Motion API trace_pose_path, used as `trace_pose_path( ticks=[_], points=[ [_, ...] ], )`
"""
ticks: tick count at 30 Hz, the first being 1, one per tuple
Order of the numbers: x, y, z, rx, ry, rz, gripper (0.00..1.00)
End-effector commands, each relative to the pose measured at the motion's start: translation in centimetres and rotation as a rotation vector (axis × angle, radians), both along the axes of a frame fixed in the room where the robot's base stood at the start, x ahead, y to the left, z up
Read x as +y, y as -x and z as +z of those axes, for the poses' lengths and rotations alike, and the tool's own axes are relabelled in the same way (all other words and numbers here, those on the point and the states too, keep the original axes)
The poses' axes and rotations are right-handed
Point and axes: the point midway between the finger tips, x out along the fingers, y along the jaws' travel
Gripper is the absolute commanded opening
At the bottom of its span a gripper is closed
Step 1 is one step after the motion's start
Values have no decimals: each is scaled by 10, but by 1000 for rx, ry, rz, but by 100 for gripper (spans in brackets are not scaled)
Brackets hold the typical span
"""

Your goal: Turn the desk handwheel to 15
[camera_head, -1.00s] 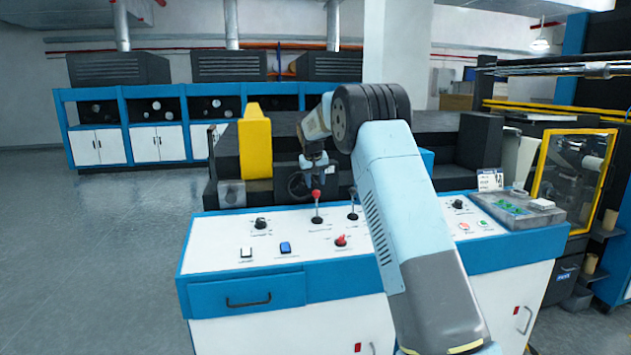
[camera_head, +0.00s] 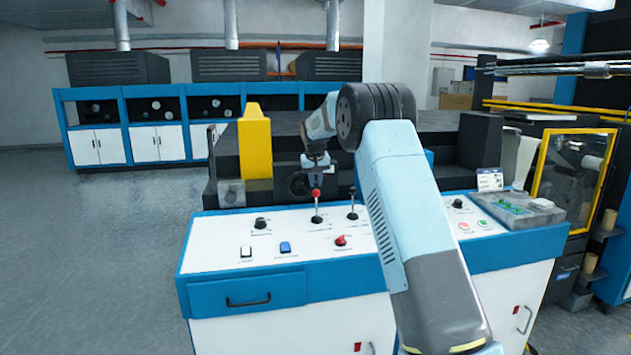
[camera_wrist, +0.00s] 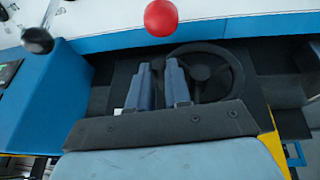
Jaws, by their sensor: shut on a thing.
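The dark handwheel (camera_head: 298,184) is on the dark front face behind the console and is partly hidden by my gripper in the head view. In the wrist view, the handwheel (camera_wrist: 202,72) shows its round rim, hub and spokes to the right of my fingers. My gripper (camera_wrist: 159,66) is shut on the left part of the rim, with the two blue-grey fingers on either side of it. In the head view, my gripper (camera_head: 317,172) is just above and behind the red-knobbed lever. No scale or number for the wheel is readable.
A red-knobbed lever (camera_head: 315,194) stands close in front of my gripper; its ball (camera_wrist: 160,17) also shows in the wrist view. A black-knobbed lever (camera_head: 352,191) is to its right. A yellow block (camera_head: 254,147) stands to the left. The console top (camera_head: 210,236) carries several knobs and switches.

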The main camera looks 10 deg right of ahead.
Motion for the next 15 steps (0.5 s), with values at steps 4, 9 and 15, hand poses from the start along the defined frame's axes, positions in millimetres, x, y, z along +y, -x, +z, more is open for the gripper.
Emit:
trace_pose_path(
  ticks=[4, 9, 15],
  points=[
    [-5, 0, -4, 2, -84, -4, 0],
    [-10, 0, -12, 1, -223, -4, 0],
    [-16, 0, -23, 2, -412, -5, 0]
  ],
)
